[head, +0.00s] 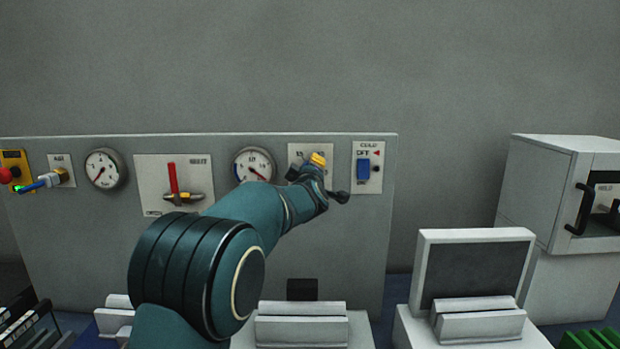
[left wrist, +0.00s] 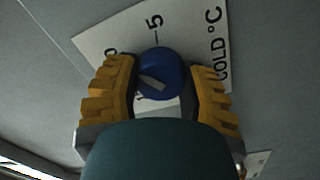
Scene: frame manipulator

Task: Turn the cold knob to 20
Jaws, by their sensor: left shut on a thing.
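The cold knob (left wrist: 165,65) is a round blue knob with a pale pointer mark, seen in the left wrist view. It sits on a white plate (left wrist: 120,38) printed "-5" and "COLD °C"; other marks are partly covered. My left gripper (left wrist: 160,85) has one yellow ribbed finger on each side of the knob and is shut on it. In the head view the left gripper (head: 318,175) is at the panel, in front of the cold plate (head: 325,151), and hides the knob. My right gripper is in no view.
The grey panel (head: 220,142) also carries a blue switch (head: 363,169) marked COLD and OFF right beside the gripper, a gauge (head: 254,165) to its left, a red-handled valve (head: 173,178) and another gauge (head: 104,170). A white cabinet (head: 540,190) stands at right.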

